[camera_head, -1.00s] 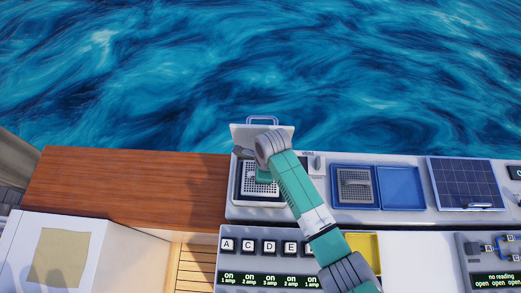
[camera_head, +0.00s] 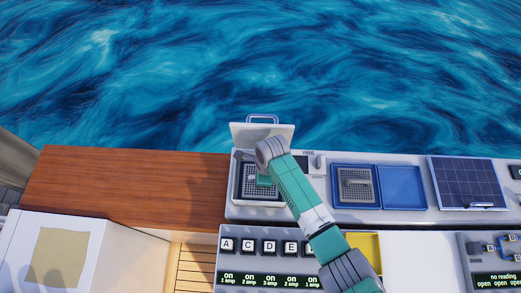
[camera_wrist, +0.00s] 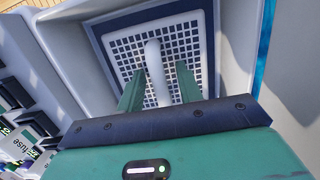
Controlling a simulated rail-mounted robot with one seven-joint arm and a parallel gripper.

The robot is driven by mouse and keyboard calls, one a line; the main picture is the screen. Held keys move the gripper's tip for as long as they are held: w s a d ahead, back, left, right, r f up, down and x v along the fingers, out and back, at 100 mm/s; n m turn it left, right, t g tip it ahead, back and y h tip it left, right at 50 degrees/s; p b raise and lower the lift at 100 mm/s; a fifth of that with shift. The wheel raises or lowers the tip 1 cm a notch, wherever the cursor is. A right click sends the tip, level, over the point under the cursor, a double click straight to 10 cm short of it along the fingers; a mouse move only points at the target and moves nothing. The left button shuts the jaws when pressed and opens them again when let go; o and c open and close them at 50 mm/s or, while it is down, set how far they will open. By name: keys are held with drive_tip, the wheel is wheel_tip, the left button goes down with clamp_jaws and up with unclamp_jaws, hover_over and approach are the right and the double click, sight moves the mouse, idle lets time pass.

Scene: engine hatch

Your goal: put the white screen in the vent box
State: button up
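The white screen (camera_wrist: 121,55), a square grid plate with a white bar handle, lies in the vent box (camera_head: 240,207) on the dark blue floor or frame. In the head view it (camera_head: 251,190) is partly covered by my arm and looks shaded. My gripper (camera_wrist: 160,76) is over the screen, its two green fingers on either side of the handle. Narrow gaps show between fingers and handle, so it looks open. The fingertips are hidden in the head view. The box's pale lid (camera_head: 287,131) stands raised at the back.
To the right are a blue tray with a grey screen (camera_head: 352,185) and an empty blue tray (camera_head: 402,187). A solar panel (camera_head: 466,182) lies beyond. A lettered fuse panel (camera_head: 232,268) is in front. The wooden deck (camera_head: 130,190) at left is clear.

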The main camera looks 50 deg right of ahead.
wheel_tip(320, 180, up, 12)
drive_tip(key=s+d+p, duration=0.1)
drive_tip(key=p, duration=0.1)
drive_tip(key=shift+s, duration=0.2)
drive_tip(key=shift+r, duration=0.1)
idle(0.3)
